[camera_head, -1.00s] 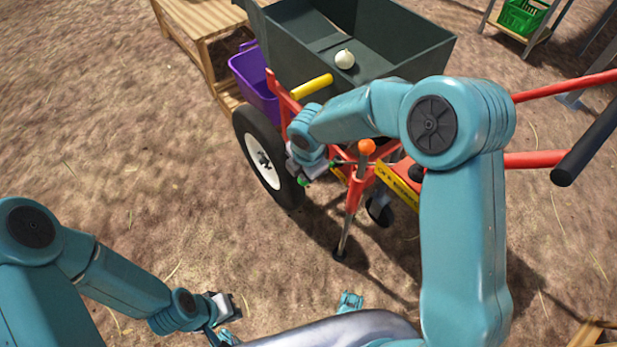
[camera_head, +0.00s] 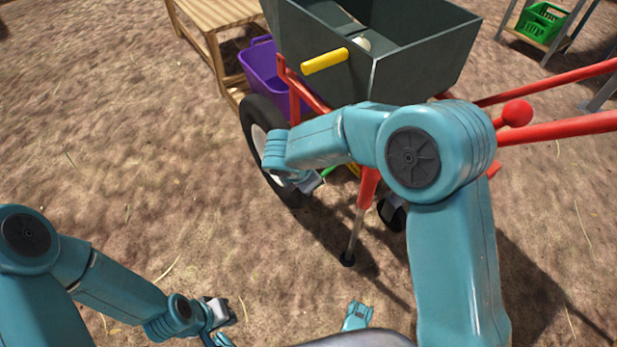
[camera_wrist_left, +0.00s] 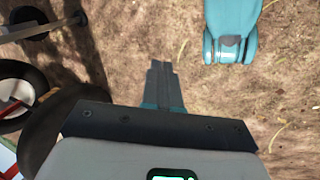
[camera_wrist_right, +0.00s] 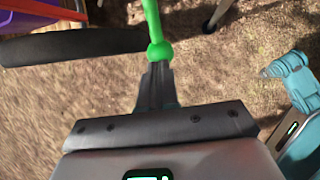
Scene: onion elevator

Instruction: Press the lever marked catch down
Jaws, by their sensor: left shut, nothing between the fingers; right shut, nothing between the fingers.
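A lever with a green knob (camera_wrist_right: 159,53) and green rod (camera_wrist_right: 152,18) shows in the right wrist view. My right gripper (camera_wrist_right: 157,70) is shut, and its tips are at the knob; I cannot tell whether they touch. In the head view a bit of green (camera_head: 328,172) shows beside my right gripper (camera_head: 313,184), low on the near side of the cart. No "catch" marking is readable. My left gripper (camera_wrist_left: 160,66) is shut and empty above bare ground; in the head view it (camera_head: 226,312) is low at the left.
The cart has a dark green hopper (camera_head: 425,55), a yellow handle (camera_head: 325,61), a red ball knob (camera_head: 517,113) and a black wheel (camera_head: 258,112). A purple crate (camera_head: 262,68) and wooden bench (camera_head: 222,22) stand behind. My right arm hides part of the cart.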

